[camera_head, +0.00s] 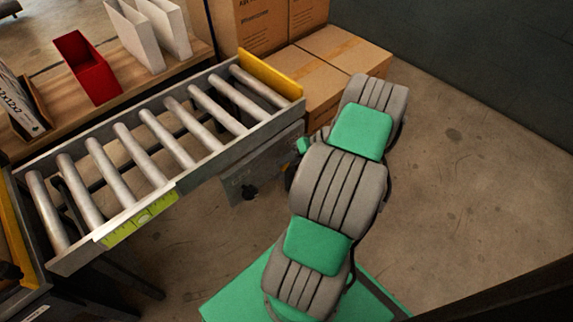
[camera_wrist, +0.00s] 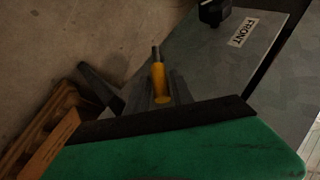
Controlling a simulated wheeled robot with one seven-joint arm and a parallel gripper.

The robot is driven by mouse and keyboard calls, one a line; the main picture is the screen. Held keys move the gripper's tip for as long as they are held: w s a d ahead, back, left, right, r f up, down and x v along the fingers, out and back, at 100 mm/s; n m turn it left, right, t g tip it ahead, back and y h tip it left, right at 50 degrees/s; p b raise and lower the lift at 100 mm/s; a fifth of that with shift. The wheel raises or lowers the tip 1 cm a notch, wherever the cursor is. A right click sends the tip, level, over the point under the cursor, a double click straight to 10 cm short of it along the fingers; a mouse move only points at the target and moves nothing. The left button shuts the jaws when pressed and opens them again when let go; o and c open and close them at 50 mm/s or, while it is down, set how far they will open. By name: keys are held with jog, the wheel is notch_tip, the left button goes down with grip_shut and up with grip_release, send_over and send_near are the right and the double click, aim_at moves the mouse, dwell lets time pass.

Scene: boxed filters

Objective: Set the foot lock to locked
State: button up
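The panel also shows in the wrist view (camera_wrist: 215,65), with a "FRONT" label and the black knob (camera_wrist: 214,12) at the top. A yellow piece with a metal tip (camera_wrist: 158,82) stands near the middle of the wrist view; I cannot tell if it is the foot lock. My gripper is mostly hidden behind my arm in the head view. Dark and grey parts near the yellow piece may be its fingers, but their opening is unclear.
The roller conveyor (camera_head: 178,182) runs across the left, with a yellow end stop (camera_head: 270,75). Cardboard boxes (camera_head: 335,45) stand behind my arm. A red bin (camera_head: 88,70) sits on the wooden bench. The concrete floor (camera_head: 480,190) is clear on the right.

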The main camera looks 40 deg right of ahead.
jog(key=shift+w+a+f, duration=0.1)
jog(key=shift+w+f, duration=0.05)
jog(key=shift+c, duration=0.3)
grip_shut()
dwell(1.1)
